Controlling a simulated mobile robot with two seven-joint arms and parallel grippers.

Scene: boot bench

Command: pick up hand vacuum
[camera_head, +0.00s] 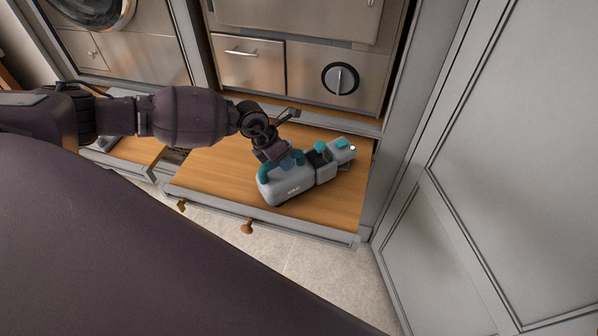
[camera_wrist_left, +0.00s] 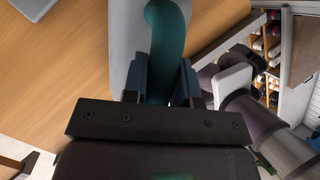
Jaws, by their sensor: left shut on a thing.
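The hand vacuum (camera_head: 292,187) is grey with teal parts and lies on the wooden bench top. Its teal handle also shows in the left wrist view (camera_wrist_left: 167,45), running between two blue fingers. My left gripper (camera_head: 283,163) reaches down from the left onto the handle, and it is shut on it. In the left wrist view the left gripper (camera_wrist_left: 165,88) has one finger on each side of the handle. The vacuum's body still appears to rest on the bench. My right gripper is not in view.
The wooden bench top (camera_head: 220,165) has free room left of the vacuum. Drawers with a round dark knob (camera_head: 340,78) stand behind. A tall grey panelled door (camera_head: 480,170) closes off the right.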

